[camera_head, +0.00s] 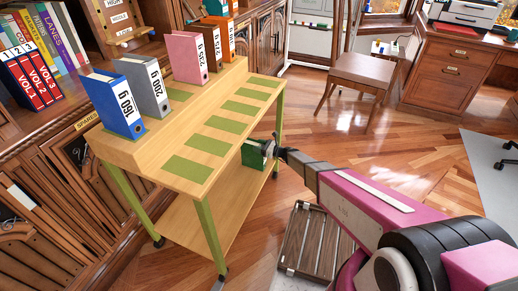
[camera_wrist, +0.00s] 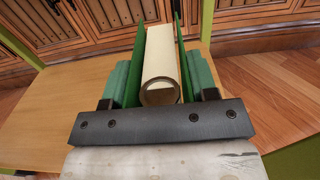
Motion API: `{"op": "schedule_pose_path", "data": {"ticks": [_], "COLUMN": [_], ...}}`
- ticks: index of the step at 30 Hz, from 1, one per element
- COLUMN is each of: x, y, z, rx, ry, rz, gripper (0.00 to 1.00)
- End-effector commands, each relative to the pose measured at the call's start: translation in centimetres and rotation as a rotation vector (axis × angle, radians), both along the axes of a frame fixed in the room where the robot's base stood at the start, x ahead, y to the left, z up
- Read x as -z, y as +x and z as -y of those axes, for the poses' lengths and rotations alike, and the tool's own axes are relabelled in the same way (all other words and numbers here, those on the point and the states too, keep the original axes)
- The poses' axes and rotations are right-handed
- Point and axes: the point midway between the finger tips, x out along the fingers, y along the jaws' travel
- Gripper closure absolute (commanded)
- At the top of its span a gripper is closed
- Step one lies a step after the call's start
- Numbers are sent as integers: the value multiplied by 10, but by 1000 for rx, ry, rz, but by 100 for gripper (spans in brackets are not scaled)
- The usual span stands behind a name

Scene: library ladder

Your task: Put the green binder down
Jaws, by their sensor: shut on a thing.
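The green binder (camera_head: 252,155) is at the right side of the wooden cart, below the top's edge and above or at the lower shelf (camera_head: 196,222). In the wrist view the green binder (camera_wrist: 136,62) is seen end-on, with cream paper between two green covers. My gripper (camera_head: 268,149) is shut on it. In the wrist view the gripper's teal-padded fingers (camera_wrist: 160,82) press on both covers. The wooden shelf (camera_wrist: 60,112) lies beneath and to the left of the binder. I cannot tell whether the binder's underside touches it.
The cart top (camera_head: 222,129) has several empty green pads. Green cart legs (camera_head: 211,238) stand at the corners. A dark slatted piece (camera_head: 312,242) lies on the floor nearby.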

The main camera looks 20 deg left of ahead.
Motion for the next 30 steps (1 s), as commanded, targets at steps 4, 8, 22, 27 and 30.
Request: {"op": "schedule_pose_path", "data": {"ticks": [4,8,22,27,30], "x": [14,13,15,12,13], "y": [0,0,0,-1,-1], "z": [0,0,0,0,10], "rx": [-1,0,0,0,1], "ry": [2,2,0,0,0], "rz": [0,1,0,1,0], "gripper": [99,99,21,21,21]}}
